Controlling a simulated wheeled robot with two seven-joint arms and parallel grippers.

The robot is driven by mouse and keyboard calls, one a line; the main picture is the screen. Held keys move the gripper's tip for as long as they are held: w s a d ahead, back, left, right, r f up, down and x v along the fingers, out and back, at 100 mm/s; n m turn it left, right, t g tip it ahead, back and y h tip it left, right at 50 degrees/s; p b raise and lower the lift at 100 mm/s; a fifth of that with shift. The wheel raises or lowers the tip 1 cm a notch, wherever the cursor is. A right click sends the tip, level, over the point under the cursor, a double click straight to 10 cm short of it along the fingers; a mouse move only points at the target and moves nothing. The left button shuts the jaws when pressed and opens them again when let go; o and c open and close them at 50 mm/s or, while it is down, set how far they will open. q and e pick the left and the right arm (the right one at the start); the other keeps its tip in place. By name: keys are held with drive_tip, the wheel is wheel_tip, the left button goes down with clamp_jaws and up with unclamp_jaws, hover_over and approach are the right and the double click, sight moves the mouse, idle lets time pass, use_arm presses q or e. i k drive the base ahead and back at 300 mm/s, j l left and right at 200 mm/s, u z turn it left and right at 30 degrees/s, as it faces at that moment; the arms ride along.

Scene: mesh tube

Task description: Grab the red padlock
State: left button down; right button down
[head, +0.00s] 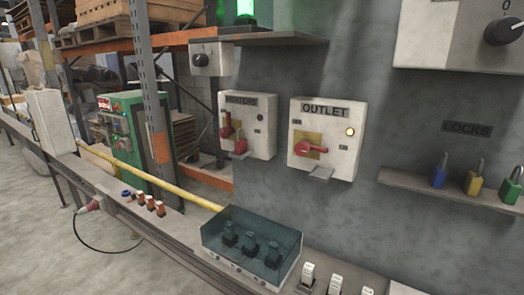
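A small red piece (240,146) hangs at the lower part of the switch box labelled HEATERS (262,142). It looks like a red padlock, but it is too small to be sure. It sits just below and right of a red handle (227,127) on a yellow plate. The LOCKS shelf (420,187) at the right holds a blue padlock (439,178), a yellow padlock (473,184) and a green padlock (510,191). No red padlock shows on the visible part of this shelf. Neither of my grippers is in view.
An OUTLET switch box (345,150) with a red handle (311,149) is right of the HEATERS box. A bench ledge (180,226) below carries a clear-covered box (250,245) and white switches (336,284). A shelf with a green lamp (245,10) juts out above.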

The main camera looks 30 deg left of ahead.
sight(241, 145)
drive_tip(key=u, duration=1)
drive_tip(key=i+j+z, duration=0.2)
drive_tip(key=j, duration=0.2)
drive_tip(key=i+j+z, duration=0.15)
drive_tip(key=i+j, duration=0.15)
drive_tip(key=j, duration=0.15)
